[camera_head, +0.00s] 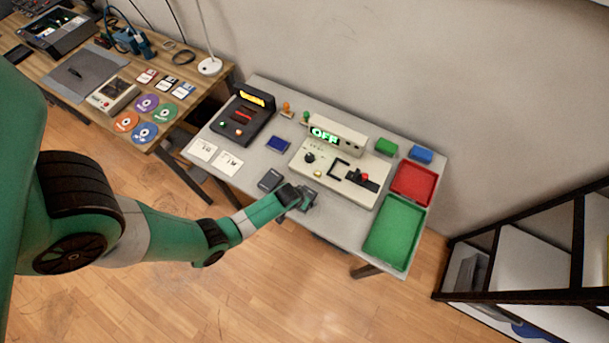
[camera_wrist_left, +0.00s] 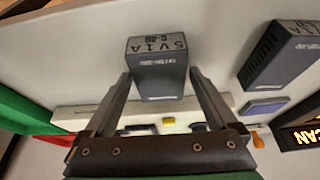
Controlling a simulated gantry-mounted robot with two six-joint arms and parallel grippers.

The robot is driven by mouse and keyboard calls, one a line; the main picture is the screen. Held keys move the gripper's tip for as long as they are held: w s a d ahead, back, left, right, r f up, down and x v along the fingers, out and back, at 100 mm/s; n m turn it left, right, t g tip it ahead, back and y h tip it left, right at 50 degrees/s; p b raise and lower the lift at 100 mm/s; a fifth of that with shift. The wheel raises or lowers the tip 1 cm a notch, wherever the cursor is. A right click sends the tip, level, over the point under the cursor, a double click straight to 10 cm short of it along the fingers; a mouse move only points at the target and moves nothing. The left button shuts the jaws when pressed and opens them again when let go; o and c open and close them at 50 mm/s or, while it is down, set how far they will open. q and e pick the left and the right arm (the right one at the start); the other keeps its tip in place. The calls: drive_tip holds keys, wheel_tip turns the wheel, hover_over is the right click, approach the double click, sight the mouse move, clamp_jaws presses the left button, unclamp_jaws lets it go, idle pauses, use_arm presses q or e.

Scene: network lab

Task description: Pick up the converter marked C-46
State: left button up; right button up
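A dark grey converter (camera_wrist_left: 160,78) sits between the fingertips of my left gripper (camera_wrist_left: 158,85) in the left wrist view. Its label is upside down there; it shows 5V1A and a small second line that looks like C-46 but is blurred. In the head view my left gripper (camera_head: 297,196) is at the front edge of the grey table (camera_head: 235,189), by this converter (camera_head: 309,199), partly covering it. The fingers are apart, one on each side of it; I cannot tell whether they touch it. A second dark converter (camera_head: 270,180) lies to the left, also in the wrist view (camera_wrist_left: 281,52). My right gripper is out of view.
A beige test device (camera_head: 340,170) with a lit green display stands behind the converters. A green tray (camera_head: 394,232) and a red tray (camera_head: 413,184) are at the right. A black device (camera_head: 243,120) and white cards (camera_head: 228,163) are at the left.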

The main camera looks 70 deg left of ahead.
use_arm(q)
drive_tip(key=c, duration=1.4)
drive_tip(key=shift+o, duration=0.2)
drive_tip(key=shift+r, duration=0.1)
